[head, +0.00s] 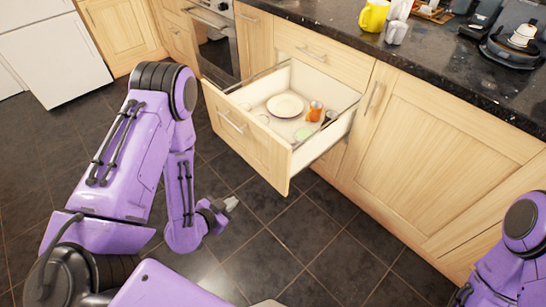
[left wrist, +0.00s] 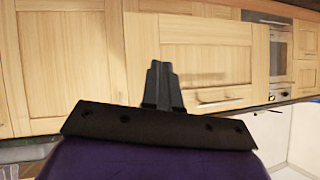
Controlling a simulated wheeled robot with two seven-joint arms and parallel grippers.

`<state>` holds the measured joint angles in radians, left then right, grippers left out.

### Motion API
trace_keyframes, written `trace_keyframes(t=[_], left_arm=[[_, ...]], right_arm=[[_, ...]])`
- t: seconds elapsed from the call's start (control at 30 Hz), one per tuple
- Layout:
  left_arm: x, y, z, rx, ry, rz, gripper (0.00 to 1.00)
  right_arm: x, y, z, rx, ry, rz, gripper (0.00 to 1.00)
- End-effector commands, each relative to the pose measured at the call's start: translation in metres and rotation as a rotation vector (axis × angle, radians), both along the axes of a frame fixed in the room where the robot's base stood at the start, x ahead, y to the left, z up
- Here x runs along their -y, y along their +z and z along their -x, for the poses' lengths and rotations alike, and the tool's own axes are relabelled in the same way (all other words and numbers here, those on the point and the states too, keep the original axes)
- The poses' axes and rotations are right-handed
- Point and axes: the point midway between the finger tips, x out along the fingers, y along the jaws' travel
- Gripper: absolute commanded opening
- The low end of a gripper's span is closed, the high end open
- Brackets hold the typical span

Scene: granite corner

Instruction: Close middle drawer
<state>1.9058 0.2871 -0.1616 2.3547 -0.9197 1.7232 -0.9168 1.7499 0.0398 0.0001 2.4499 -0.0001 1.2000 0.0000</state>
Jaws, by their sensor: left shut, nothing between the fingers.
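The middle drawer (head: 248,143) is pulled out from the wooden cabinet, with a bar handle (head: 231,122) on its front. Inside it lie a white plate (head: 285,105), an orange item (head: 314,111) and a green item (head: 303,133). My left gripper (head: 231,203) is shut and empty, in front of and below the drawer front, apart from it. The left wrist view shows its closed fingers (left wrist: 162,86) against wooden fronts, one with a bar handle (left wrist: 220,102). My right arm shows at the right edge of the head view; its gripper is out of frame.
Another drawer front (head: 322,55) sits above the open drawer, under the dark granite counter (head: 440,70). An oven (head: 213,40) is to the left. Dark tiled floor (head: 310,235) is clear in front.

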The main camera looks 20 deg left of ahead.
Motion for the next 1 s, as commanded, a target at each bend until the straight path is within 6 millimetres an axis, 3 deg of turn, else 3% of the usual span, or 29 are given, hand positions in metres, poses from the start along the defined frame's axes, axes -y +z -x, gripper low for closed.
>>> trace_keyframes(t=[0.1, 0.2, 0.33, 0.5, 0.73, 1.0], left_arm=[[0.009, 0.03, -0.021, 0.258, -0.271, -0.237, 0.0], [0.017, 0.056, -0.028, 0.473, -0.443, -0.471, 0.0], [0.025, 0.083, -0.029, 0.693, -0.574, -0.766, 0.0], [0.025, 0.096, -0.03, 0.8, -0.611, -1.047, 0.0], [0.031, 0.098, -0.044, 0.811, -0.631, -1.135, 0.0], [0.053, 0.1, -0.097, 0.813, -0.628, -1.134, 0.0]], right_arm=[[0.0, -0.006, 0.0, 0.0, 0.0, 0.0, 0.43], [0.0, -0.007, 0.0, 0.0, 0.0, 0.0, 0.43], [0.0, -0.006, 0.0, 0.0, 0.0, 0.0, 0.43], [0.0, -0.006, 0.0, 0.0, 0.0, 0.0, 0.43], [0.0, -0.001, 0.0, 0.0, 0.0, 0.0, 0.43], [0.0, 0.015, 0.0, 0.0, 0.0, 0.0, 0.43]])
